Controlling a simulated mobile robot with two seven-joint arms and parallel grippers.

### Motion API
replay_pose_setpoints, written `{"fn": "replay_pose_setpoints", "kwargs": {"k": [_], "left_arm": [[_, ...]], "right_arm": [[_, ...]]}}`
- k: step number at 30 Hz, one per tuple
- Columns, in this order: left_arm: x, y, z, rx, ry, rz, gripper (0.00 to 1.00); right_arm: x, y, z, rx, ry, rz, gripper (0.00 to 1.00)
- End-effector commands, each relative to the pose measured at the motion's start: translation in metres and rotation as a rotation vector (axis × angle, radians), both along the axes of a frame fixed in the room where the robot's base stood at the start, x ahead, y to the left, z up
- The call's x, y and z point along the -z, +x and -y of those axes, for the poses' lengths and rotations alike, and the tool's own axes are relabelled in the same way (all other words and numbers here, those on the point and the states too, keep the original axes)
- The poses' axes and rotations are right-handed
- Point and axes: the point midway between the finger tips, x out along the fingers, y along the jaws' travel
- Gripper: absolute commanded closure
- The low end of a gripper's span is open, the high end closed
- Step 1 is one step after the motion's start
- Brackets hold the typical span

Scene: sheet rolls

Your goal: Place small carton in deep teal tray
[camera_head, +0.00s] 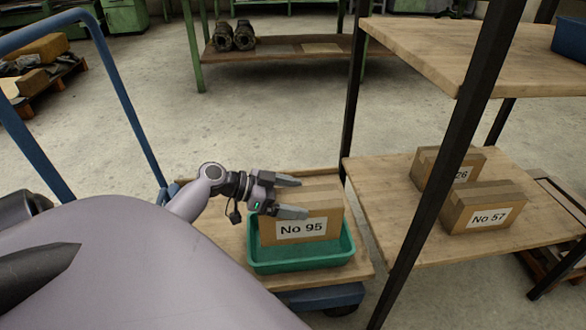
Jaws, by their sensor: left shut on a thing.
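A brown carton labelled "No 95" (325,212) stands upright within the outline of the deep teal tray (300,263). My right gripper is not in view.
The tray rests on a wooden trolley deck (225,232) with a blue frame (122,92). To the right, a black-posted shelf (375,220) holds two more cartons, "No 57" (488,200) and one partly hidden (432,165). A dark post (440,185) stands between.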

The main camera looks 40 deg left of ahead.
Motion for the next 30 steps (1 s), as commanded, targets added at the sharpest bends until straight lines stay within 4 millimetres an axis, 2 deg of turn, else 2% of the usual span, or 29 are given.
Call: {"fn": "replay_pose_setpoints", "kwargs": {"k": [3, 11, 19, 26, 27, 30], "left_arm": [[0.014, 0.002, 0.000, -0.001, -0.002, 0.011, 0.91], [0.027, 0.002, 0.000, -0.001, -0.002, 0.011, 0.91], [0.061, 0.002, 0.000, -0.002, -0.004, 0.011, 0.91], [0.063, 0.002, 0.000, -0.001, -0.002, 0.011, 0.91], [0.067, 0.000, 0.000, 0.000, 0.000, 0.001, 0.00], [0.067, 0.000, 0.000, 0.000, 0.000, 0.001, 0.00]], "right_arm": [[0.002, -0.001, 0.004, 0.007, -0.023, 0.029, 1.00], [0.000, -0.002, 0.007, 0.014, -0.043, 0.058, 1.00], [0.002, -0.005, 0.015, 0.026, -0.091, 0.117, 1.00], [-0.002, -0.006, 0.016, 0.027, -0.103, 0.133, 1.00], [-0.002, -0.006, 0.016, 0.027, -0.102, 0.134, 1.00], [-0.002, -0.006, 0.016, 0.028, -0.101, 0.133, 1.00]]}}
